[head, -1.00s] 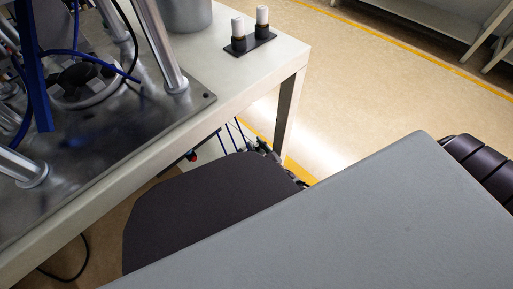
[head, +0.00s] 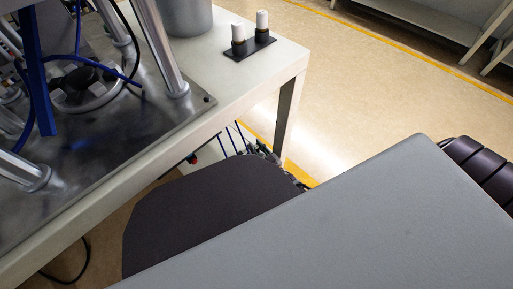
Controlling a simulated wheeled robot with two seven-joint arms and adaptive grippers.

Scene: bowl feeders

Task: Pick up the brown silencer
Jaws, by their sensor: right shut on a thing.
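No brown silencer can be made out for certain. Two white-topped cylinders with dark, brownish lower parts stand upright on a small black plate (head: 237,55) at the table's far right corner. What seems to be my right gripper (head: 266,155) shows only in part, as small dark mechanical pieces below the table edge, behind a dark panel of my body. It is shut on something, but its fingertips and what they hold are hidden. It is apart from the black plate, lower and nearer to me. My left gripper is not in view.
The pale table (head: 232,101) carries a metal base plate (head: 110,142) with posts and blue tubes, and a grey bowl-like cylinder (head: 185,15). A table leg (head: 287,115) stands near the gripper. Open floor (head: 385,95) lies right; shelving (head: 425,12) stands at the back.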

